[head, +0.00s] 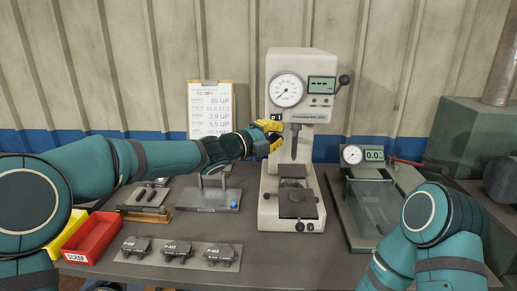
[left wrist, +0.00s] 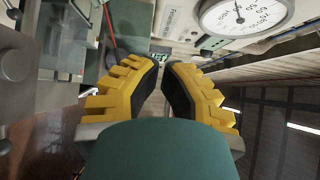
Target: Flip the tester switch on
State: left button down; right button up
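The tester (head: 300,65) is a tall off-white machine with a round dial and a green display. A small dark switch (head: 277,117) marked like "0 I" sits on its front, below the dial. My left gripper (head: 277,133) has yellow fingers and is beside the tester's column, just below the switch. In the left wrist view the fingers (left wrist: 163,66) have a narrow gap with nothing held between them. The tester's dial (left wrist: 241,14) is at top right there. I cannot tell whether the fingers touch the tester. My right arm shows in the head view, but its gripper does not.
A red scrap bin (head: 92,238) and a plate of brake pads (head: 180,253) are at front left. A gauge stand (head: 352,155) with a glass-like plate is right of the tester. A clipboard (head: 210,108) stands behind. A green machine (head: 470,135) is at far right.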

pick_arm(q)
jog(key=s+v, duration=0.1)
jog(key=v, duration=0.5)
jog(key=shift+d+f, duration=0.2)
jog(key=shift+d, duration=0.15)
jog(key=shift+s, duration=0.1)
